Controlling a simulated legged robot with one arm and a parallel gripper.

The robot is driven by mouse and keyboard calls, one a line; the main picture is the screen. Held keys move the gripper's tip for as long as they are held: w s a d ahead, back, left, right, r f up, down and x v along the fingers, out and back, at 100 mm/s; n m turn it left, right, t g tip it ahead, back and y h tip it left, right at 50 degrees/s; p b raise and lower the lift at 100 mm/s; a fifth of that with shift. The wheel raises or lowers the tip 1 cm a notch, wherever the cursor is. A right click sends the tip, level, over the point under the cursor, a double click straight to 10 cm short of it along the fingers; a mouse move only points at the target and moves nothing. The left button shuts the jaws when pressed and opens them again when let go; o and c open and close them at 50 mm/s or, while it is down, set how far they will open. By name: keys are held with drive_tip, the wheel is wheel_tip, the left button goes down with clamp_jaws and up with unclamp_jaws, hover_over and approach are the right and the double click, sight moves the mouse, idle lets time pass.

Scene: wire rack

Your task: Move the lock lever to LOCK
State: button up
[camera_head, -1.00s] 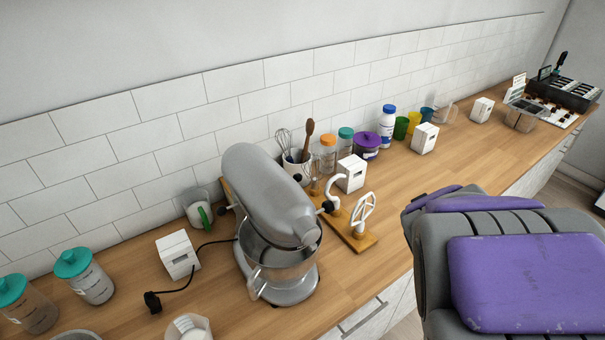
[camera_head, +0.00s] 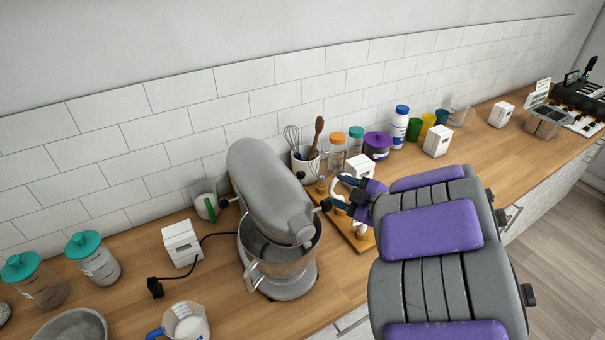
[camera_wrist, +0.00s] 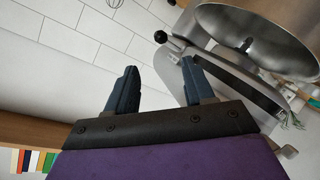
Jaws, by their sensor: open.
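The grey stand mixer (camera_head: 272,185) stands on the counter with its head lowered over a metal bowl (camera_head: 279,250). A lever with a black ball knob (camera_head: 325,205) sticks out from its right side, and I take it for the lock lever. In the wrist view the knob (camera_wrist: 160,37) shows just beyond the gap between my fingertips, with the mixer bowl (camera_wrist: 250,35) to its right. My gripper (camera_head: 343,195) is open and empty, close to the right of the knob. It also shows in the wrist view (camera_wrist: 158,68). No LOCK marking is legible.
A wooden board (camera_head: 357,238) with mixer attachments lies under my gripper, partly hidden. A white box (camera_head: 359,167) and a utensil crock (camera_head: 305,165) stand behind it. A black cable (camera_head: 200,255) runs left of the mixer, and a measuring jug (camera_head: 186,322) stands in front.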

sight(298, 174)
drive_tip(key=b+x, duration=0.2)
drive_tip(key=x, duration=1.5)
drive_tip(key=shift+a+b, duration=0.3)
drive_tip(key=shift+a, duration=0.1)
drive_tip(key=shift+w+d+f, duration=0.1)
drive_tip(key=shift+w+d, duration=0.05)
drive_tip(key=shift+d, duration=0.25)
drive_tip(key=shift+a, duration=0.2)
clamp_jaws()
